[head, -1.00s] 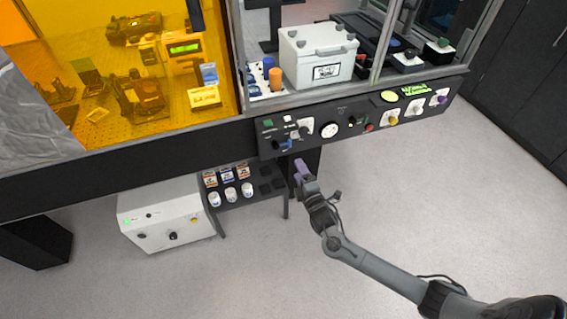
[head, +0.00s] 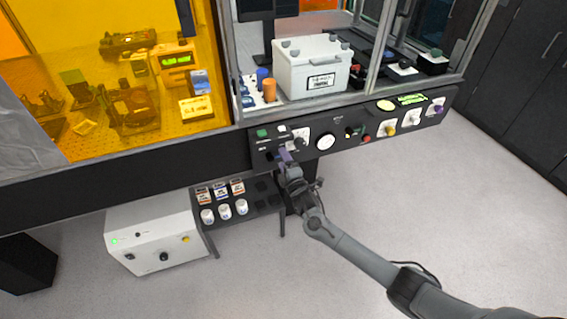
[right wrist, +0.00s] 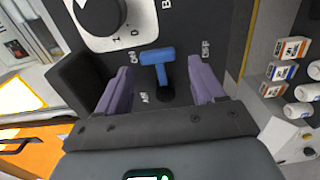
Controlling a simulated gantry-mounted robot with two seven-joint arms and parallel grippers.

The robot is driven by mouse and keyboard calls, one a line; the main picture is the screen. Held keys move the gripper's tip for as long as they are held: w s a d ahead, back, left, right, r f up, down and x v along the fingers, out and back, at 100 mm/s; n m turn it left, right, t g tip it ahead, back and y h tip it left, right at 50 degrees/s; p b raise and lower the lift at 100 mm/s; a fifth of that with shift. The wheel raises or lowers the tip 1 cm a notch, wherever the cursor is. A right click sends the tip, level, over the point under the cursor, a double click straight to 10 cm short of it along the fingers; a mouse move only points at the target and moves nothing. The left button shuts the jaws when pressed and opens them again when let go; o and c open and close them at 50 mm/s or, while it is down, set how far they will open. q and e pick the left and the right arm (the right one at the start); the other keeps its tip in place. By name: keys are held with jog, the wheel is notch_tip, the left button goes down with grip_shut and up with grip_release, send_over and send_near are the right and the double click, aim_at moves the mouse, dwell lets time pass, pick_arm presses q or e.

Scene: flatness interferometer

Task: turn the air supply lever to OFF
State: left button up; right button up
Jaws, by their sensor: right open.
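The blue air supply lever (right wrist: 158,62) shows in the right wrist view as a T-shaped handle on the dark panel. An "ON" label is to its left, an "OFF" label to its right and "AIR" below it. Its crossbar lies between the two labels in that picture. My right gripper (right wrist: 160,82) is open, with one purple finger on each side of the lever and a visible gap to both. In the head view the right gripper (head: 286,156) is at the left end of the control panel and largely hides the lever. My left gripper is not in view.
A black knob (right wrist: 100,14) on a white plate sits close above the lever. The control panel (head: 350,146) carries more knobs, buttons and a gauge. A small shelf with bottles (head: 224,208) and a white box (head: 152,240) stand below. Floor at right is clear.

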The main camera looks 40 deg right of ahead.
jog(key=shift+w+d, duration=0.15)
jog(key=shift+w, duration=0.25)
jog(key=c, duration=1.1)
jog(key=shift+o, duration=0.2)
jog(key=shift+f+m, duration=0.1)
jog(key=shift+m, duration=0.3)
jog(key=shift+w+a+f+m+p, duration=0.2)
jog(key=shift+a+f+m, duration=0.45)
jog(key=shift+m, duration=2.2)
jog(key=shift+w+a+f+m+p, duration=0.2)
jog(key=shift+a+f+m, duration=0.45)
jog(key=shift+m, duration=2.25)
jog(key=shift+w+a+f+m+p, duration=0.15)
jog(key=shift+a+f+m, duration=0.5)
jog(key=shift+m, duration=2.2)
